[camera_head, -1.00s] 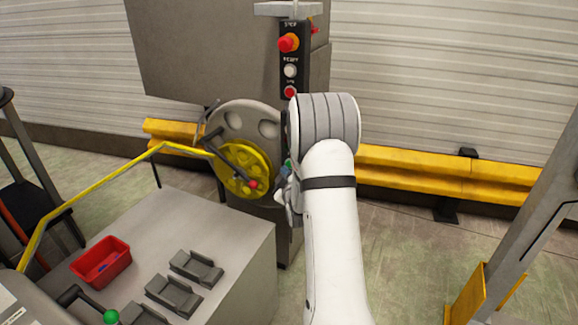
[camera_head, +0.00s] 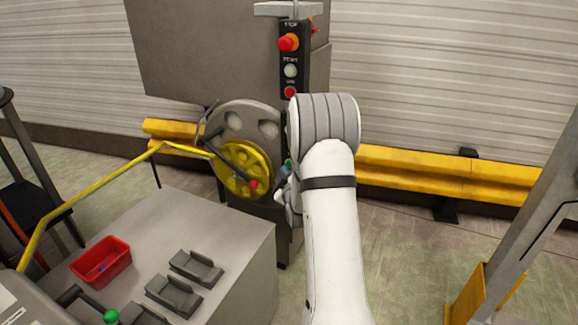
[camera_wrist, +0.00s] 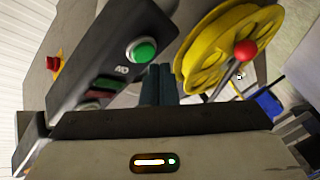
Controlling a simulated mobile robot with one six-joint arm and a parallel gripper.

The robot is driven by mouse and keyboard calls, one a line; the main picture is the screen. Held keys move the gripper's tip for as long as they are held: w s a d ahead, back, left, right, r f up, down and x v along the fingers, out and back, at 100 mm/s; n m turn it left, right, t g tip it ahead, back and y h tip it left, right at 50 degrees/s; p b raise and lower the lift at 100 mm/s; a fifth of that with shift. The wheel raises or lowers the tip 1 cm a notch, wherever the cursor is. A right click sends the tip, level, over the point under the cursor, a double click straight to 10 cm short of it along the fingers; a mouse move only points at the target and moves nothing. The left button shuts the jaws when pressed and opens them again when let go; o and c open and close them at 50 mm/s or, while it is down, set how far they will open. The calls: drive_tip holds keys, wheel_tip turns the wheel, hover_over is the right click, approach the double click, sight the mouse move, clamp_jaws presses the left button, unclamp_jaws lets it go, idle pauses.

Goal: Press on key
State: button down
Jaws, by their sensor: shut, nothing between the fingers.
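A green round button (camera_wrist: 141,52) with the label "ON" beside it sits on a dark control panel (camera_wrist: 105,70) in the wrist view. My gripper (camera_wrist: 158,72) is shut and empty, its fingertips close to the green button, just right of and below it in the picture. I cannot tell whether they touch the panel. In the head view the upper part of the control panel (camera_head: 292,57) shows a red-orange stop knob, a white button and a red button. My arm hides its lower part, and my gripper (camera_head: 288,168) shows only partly there.
A yellow wheel (camera_head: 235,160) with a red-knobbed handle stands left of the panel, near my gripper. A grey table (camera_head: 225,235) holds a red bin (camera_head: 118,262) and several dark grey parts. A yellow barrier (camera_head: 430,170) runs behind.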

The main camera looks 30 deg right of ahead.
drive_tip(key=shift+w+d+b, duration=0.5)
drive_tip(key=shift+d+b, duration=0.2)
drive_tip(key=shift+b, duration=0.3)
idle(0.6)
idle(0.3)
drive_tip(key=shift+s+a+b, duration=0.55)
drive_tip(key=shift+a+b, duration=0.1)
drive_tip(key=shift+a, duration=0.05)
drive_tip(key=s+a+b, duration=0.1)
drive_tip(key=a, duration=0.1)
drive_tip(key=s+a+b, duration=0.1)
drive_tip(key=s+a, duration=0.1)
drive_tip(key=shift+b, duration=0.3)
idle(0.7)
